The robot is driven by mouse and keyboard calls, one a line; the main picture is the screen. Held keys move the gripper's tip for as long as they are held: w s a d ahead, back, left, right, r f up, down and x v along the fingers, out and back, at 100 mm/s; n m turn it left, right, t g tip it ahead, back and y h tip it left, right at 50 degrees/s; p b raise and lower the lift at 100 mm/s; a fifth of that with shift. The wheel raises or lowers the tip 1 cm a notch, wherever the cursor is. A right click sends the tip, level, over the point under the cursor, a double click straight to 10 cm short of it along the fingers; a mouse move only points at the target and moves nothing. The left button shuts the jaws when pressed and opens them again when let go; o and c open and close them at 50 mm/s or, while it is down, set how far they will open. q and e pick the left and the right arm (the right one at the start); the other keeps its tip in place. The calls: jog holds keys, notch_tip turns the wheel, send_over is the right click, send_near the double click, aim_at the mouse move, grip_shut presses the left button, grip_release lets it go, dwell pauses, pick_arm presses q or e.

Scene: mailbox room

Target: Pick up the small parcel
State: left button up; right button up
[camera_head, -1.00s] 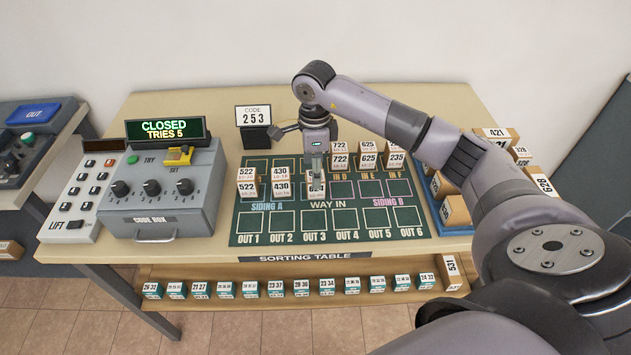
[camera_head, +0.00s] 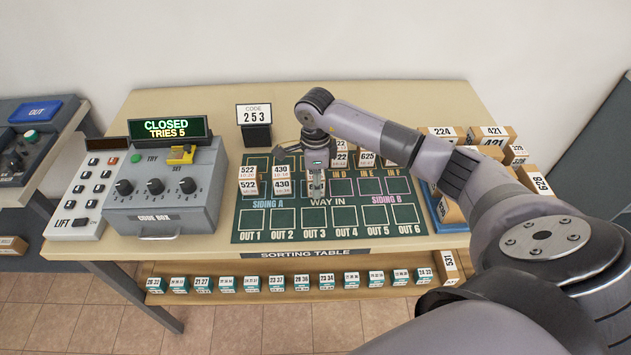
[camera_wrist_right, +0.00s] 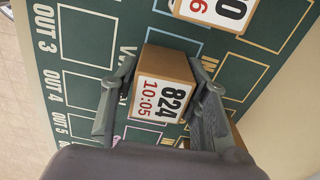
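The small parcel (camera_wrist_right: 160,95), a brown box with a white label reading 824 and 10:05, lies between the fingers of my right gripper (camera_wrist_right: 165,85) in the right wrist view. One finger stands on each side, close to it. The fingers look spread, and I see no clear grip. In the head view my right gripper (camera_head: 316,178) points down over the green sorting mat (camera_head: 245,222), near WAY IN, and mostly hides the parcel (camera_head: 316,191). My left gripper is not in view.
Parcels 522 (camera_head: 248,188) and 430 (camera_head: 281,187) stand left of the gripper. More parcels (camera_head: 367,160) stand behind, partly hidden by my arm. A code box (camera_head: 165,195) is at left, a blue tray (camera_head: 452,226) of parcels at right. The OUT row is clear.

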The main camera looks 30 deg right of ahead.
jog(key=c, duration=0.8)
jog(key=shift+r, duration=0.1)
